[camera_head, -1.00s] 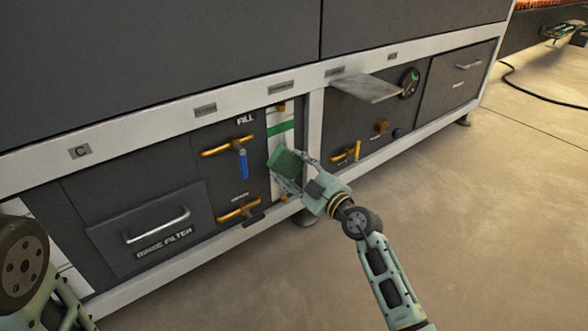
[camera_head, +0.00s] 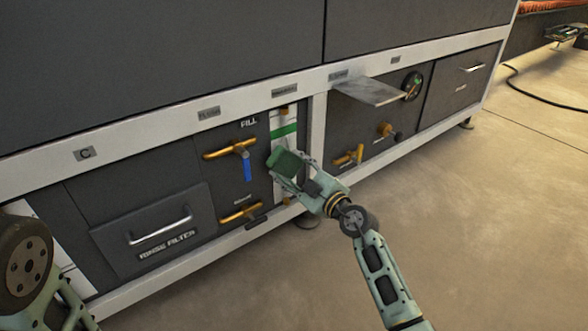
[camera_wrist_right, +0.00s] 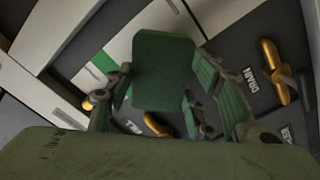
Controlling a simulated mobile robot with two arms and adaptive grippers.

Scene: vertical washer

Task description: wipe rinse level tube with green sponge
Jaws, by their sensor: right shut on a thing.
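My right gripper (camera_head: 298,174) is shut on the green sponge (camera_head: 286,161). The sponge also shows between the fingers in the right wrist view (camera_wrist_right: 163,72). The rinse level tube is on the white strip with a green band (camera_head: 284,131), to the right of the FILL valve. The sponge is in front of the strip's middle, below the green band, and hides part of it. I cannot tell whether the sponge touches the strip. At the left edge of the head view, part of my left arm shows, but its gripper does not.
Left of the strip are the FILL valve (camera_head: 231,148) with a blue handle, a lower brass valve (camera_head: 240,211) and the RINSE FILTER drawer (camera_head: 160,236). A metal shelf (camera_head: 366,91) juts out to the upper right. The floor (camera_head: 480,220) at right is clear.

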